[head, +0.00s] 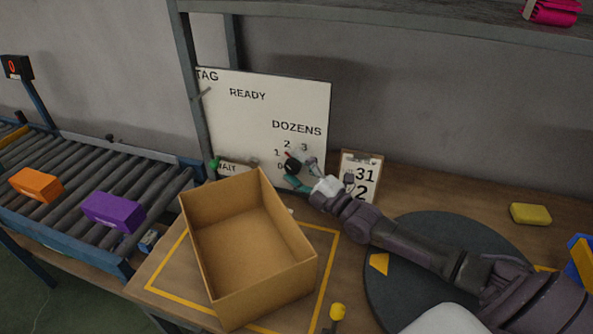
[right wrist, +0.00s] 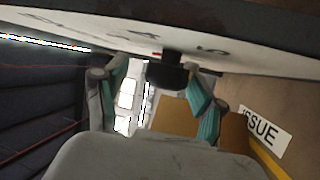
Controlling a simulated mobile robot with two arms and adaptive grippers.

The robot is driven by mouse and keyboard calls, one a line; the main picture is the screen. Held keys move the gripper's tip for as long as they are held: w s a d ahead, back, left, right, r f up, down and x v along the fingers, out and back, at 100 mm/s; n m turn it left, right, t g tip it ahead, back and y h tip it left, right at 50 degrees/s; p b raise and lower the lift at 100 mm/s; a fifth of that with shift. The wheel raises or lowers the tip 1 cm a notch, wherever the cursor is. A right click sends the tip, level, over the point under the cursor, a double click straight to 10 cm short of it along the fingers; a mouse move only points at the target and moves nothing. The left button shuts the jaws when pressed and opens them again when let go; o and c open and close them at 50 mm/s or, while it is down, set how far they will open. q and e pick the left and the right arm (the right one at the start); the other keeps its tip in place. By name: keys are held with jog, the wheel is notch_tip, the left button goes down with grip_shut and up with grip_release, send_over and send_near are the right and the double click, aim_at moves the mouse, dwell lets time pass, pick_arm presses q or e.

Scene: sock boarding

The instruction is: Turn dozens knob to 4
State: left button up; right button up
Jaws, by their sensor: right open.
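The dozens knob (head: 292,165) is a dark round knob with a red mark, low on the white panel (head: 260,110) under the word DOZENS. The numerals 1, 2 and 3 show around it; the rest of the dial is partly hidden by my gripper. My right gripper (head: 299,173) is at the knob, its fingers open. In the right wrist view the black knob (right wrist: 168,74) sits between the two teal-padded fingers (right wrist: 160,88), with gaps visible beside it. I cannot tell exactly which numeral the red mark points to. My left gripper is not in view.
An open cardboard box (head: 250,245) stands in front of the panel. A card reading 31 and 2 (head: 362,172) is right of the knob. A dark round turntable (head: 400,290) lies under my right arm. A roller conveyor (head: 85,190) with orange and purple boxes is at left.

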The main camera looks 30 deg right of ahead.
jog(key=shift+o, duration=0.3)
jog(key=r, duration=0.2)
jog(key=w+r, duration=0.1)
jog(key=r, duration=0.5)
jog(key=shift+w+d+r, duration=0.2)
jog(key=shift+r, duration=0.55)
notch_tip(320, 180, down, 6)
jog(key=shift+a+r+g+h, duration=0.15)
jog(key=shift+g+h, duration=0.35)
jog(key=shift+g, duration=0.5)
jog(key=shift+c, duration=0.3)
jog(key=shift+s+r, duration=0.2)
jog(key=shift+s, duration=0.2)
jog(key=s+p, duration=0.1)
jog(key=p, duration=0.8)
send_near(295, 162)
jog(key=r+v, duration=0.1)
jog(key=v, duration=0.5)
jog(key=shift+r, duration=0.2)
jog(key=shift+s, duration=0.1)
